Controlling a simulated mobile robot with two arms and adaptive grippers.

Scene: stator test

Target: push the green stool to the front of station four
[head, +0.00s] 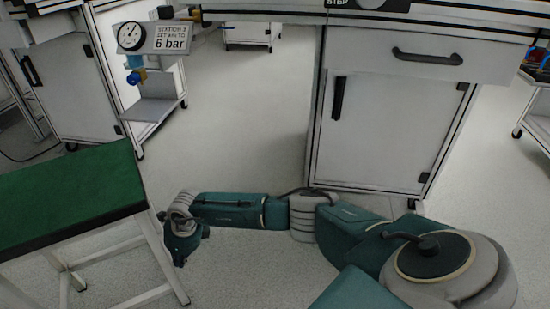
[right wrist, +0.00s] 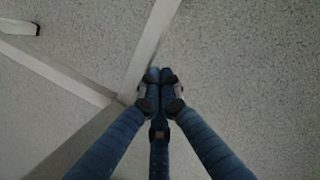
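The green stool (head: 75,190) stands at the left of the head view, with a green top and pale metal legs; its left part is cut off. My right gripper (head: 182,248) hangs low, just right of the stool's near right leg (head: 163,250). In the right wrist view its fingers (right wrist: 160,75) are together at the tips with nothing between them. Pale stool bars (right wrist: 150,45) lie close by the fingertips; I cannot tell whether they touch. My left gripper is not in view. No label for station four is readable.
A white cabinet with a drawer (head: 390,120) stands behind my right arm. A station 3 air panel with a gauge (head: 158,38) is at the upper left, above a shelf unit (head: 155,100). Another cabinet (head: 70,85) is further left. The floor (head: 235,110) between them is clear.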

